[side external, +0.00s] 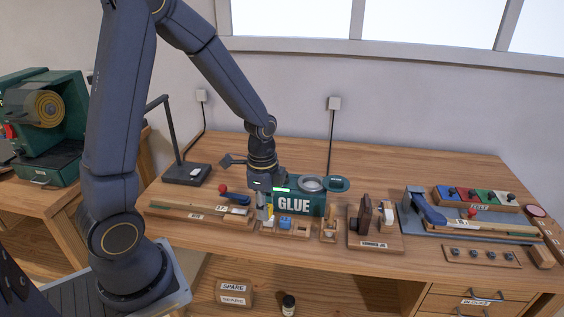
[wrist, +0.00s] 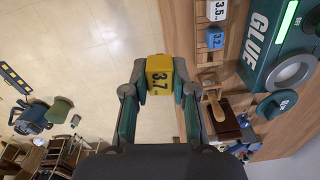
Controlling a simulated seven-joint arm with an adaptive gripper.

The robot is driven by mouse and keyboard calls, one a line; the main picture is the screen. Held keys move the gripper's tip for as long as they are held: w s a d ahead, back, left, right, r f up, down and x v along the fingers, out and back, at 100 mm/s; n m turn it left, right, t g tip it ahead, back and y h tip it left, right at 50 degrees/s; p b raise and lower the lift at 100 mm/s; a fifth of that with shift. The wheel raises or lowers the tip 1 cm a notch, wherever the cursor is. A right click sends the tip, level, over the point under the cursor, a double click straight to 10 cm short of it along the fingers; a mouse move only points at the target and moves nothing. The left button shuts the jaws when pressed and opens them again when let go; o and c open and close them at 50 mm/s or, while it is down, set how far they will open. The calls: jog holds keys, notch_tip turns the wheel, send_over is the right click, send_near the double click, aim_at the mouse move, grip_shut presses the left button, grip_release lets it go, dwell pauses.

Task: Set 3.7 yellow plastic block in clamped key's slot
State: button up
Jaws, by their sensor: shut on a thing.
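The yellow block (wrist: 158,68) marked 3.7 is between the fingertips of my gripper (wrist: 158,88) in the wrist view. The gripper is shut on it. In the side view my gripper (side external: 265,203) is low at the bench front, just left of the green GLUE box, and the block is small and partly hidden. A long wooden key (side external: 185,209) lies on the left board, with a red-knobbed clamp (side external: 223,188) beside it. Another long wooden piece lies at the right fixture (side external: 500,228), which has a blue lever. I cannot make out the slot in either.
The GLUE box (side external: 293,204) stands close right of my gripper. A blue 3.2 block (wrist: 215,40) and a white 3.5 block (wrist: 216,10) sit on wooden holders near it. A wooden jig (side external: 375,225) stands farther right. The back of the bench is mostly clear.

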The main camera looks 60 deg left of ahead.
jog(key=shift+n, duration=0.8)
jog(key=shift+a+f, duration=1.3)
jog(key=shift+a, duration=1.35)
jog(key=shift+a+f, duration=1.35)
jog(key=shift+a, duration=1.25)
jog(key=shift+a+f, duration=1.3)
jog(key=shift+a, duration=1.35)
jog(key=shift+f, duration=1.05)
jog(key=o, duration=1)
jog(key=shift+c, duration=0.2)
jog(key=o, duration=0.4)
